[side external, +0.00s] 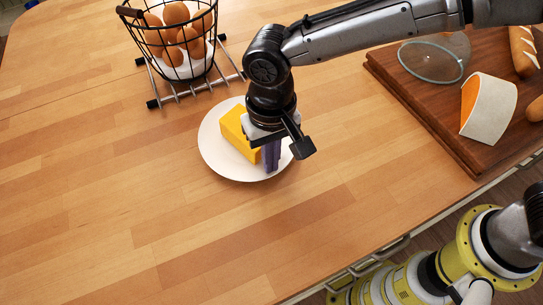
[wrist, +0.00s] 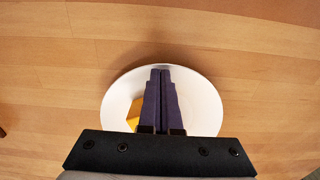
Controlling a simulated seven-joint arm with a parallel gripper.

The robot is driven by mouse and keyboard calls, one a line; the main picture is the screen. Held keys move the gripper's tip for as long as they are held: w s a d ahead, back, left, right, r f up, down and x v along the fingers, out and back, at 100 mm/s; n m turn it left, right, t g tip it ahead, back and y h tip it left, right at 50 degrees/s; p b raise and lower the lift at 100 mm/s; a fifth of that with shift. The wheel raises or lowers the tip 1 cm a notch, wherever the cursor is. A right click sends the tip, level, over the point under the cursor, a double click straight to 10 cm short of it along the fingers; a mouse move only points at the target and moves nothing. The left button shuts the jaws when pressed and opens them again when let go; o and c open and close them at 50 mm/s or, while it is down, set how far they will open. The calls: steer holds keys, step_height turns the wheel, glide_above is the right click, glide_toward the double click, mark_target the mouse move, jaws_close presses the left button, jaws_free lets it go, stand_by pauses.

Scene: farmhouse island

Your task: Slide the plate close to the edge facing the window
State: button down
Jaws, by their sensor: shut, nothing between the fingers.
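The white plate (side external: 220,156) lies on the wooden island top, left of the picture's middle in the side external view. A yellow wedge, seemingly cheese (side external: 237,131), sits on it. My gripper (side external: 271,170) is shut and empty, pointing down over the right part of the plate, beside the wedge. In the wrist view the shut purple fingers (wrist: 161,72) reach across the plate (wrist: 203,105) to its far rim, and the wedge (wrist: 133,115) shows partly at their left. I cannot tell whether the fingertips touch the plate.
A wire basket of eggs (side external: 182,72) stands on a metal rack (side external: 160,101) behind the plate. A dark cutting board (side external: 412,103) with a glass lid (side external: 434,62), a cut wedge-shaped piece (side external: 488,108) and bread (side external: 523,50) is at right. The wooden top (side external: 90,210) is clear at left and in front.

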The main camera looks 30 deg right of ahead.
steer(key=s, duration=1.4)
steer(key=shift+f, duration=0.15)
